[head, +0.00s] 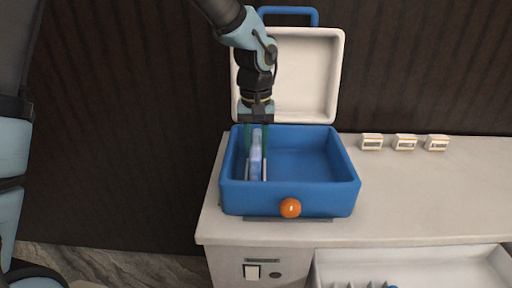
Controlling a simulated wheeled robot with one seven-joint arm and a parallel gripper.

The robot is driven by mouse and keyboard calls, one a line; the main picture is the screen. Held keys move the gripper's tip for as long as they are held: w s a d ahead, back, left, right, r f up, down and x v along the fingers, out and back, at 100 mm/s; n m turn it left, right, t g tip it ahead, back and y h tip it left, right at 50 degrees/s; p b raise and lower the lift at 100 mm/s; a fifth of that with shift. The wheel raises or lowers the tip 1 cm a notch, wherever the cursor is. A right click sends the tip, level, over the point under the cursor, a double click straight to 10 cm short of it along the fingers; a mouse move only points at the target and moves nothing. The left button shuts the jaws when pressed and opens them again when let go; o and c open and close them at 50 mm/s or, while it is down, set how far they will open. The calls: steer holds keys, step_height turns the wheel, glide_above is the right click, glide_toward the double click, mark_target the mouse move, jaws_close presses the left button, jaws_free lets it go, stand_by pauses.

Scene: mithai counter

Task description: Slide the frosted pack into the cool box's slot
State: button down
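The frosted pack (256,160) is a pale blue, narrow upright piece inside the blue cool box (338,197), left of its middle. It stands between two thin light rails of the slot (265,170). Its lower end is hard to make out, so I cannot tell how deep it sits. My gripper (257,142) points down over the box from above. Its green fingers are spread on the left and right of the pack's upper part, and they look apart from it.
The cool box's white lid (310,75) stands open behind it, with a blue handle (288,10). An orange knob (290,208) is on the box front. Several small white labelled blocks (405,142) stand on the counter (420,200). An open drawer (430,268) juts out below.

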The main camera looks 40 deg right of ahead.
steer(key=c, duration=0.5)
jaws_free()
step_height(320, 180, up, 11)
steer(key=shift+f+b, duration=0.1)
steer(key=shift+b, duration=0.75)
